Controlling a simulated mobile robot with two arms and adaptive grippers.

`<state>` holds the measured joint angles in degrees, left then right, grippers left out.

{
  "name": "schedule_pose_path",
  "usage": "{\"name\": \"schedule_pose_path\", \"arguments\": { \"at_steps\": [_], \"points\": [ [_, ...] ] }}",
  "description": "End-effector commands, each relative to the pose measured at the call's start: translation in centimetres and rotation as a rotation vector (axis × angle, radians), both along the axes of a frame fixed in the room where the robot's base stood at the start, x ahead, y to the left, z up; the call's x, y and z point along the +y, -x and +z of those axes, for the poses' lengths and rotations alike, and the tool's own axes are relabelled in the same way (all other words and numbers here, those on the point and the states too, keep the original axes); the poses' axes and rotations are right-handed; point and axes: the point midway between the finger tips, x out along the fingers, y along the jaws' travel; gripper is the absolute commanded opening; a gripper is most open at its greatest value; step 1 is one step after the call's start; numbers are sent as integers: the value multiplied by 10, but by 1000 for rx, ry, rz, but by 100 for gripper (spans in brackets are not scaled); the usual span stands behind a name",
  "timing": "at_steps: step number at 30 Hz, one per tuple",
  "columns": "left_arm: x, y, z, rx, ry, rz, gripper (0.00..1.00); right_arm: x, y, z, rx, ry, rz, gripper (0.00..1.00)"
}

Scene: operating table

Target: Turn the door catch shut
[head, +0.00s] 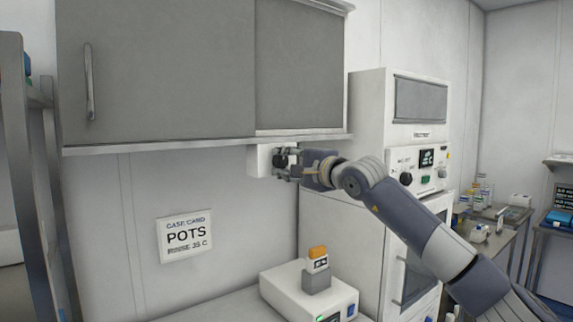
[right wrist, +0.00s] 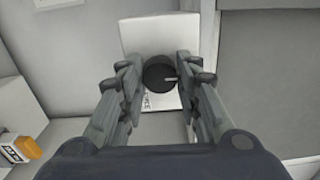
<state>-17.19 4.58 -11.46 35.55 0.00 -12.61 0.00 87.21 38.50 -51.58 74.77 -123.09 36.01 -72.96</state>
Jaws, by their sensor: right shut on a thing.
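The door catch is a black round knob (right wrist: 160,74) with a light pointer mark, on a white box (right wrist: 143,37) in the right wrist view. In the head view the white box (head: 258,161) sits under the wall cabinet, and the dark knob (head: 280,161) shows on its right side. My right gripper (head: 290,162) is at the knob, its arm coming in from the right. In the right wrist view its two fingers (right wrist: 162,80) stand either side of the knob and are shut on it. My left gripper is in neither view.
A grey cabinet (head: 160,70) with a vertical handle hangs above the catch, its lower ledge close over my gripper. A tall white machine (head: 370,110) stands to the right. A white device (head: 285,285) with an orange-topped piece sits below. A POTS sign (head: 185,237) is on the wall.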

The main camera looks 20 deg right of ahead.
Motion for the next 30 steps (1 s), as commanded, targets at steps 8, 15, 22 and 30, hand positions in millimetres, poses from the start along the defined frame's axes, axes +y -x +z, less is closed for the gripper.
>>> {"name": "schedule_pose_path", "arguments": {
  "at_steps": [8, 15, 22, 30],
  "points": [
    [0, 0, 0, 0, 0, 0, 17, 1, 0, -1, -11, 33, 2, 8],
    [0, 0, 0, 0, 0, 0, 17, 1, 0, -1, -11, 34, 2, 8],
    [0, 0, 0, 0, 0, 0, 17, 1, 0, -1, -10, 34, 2, 51],
    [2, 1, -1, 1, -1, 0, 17, 0, 0, -1, -11, 32, 1, 51]
  ]
}}
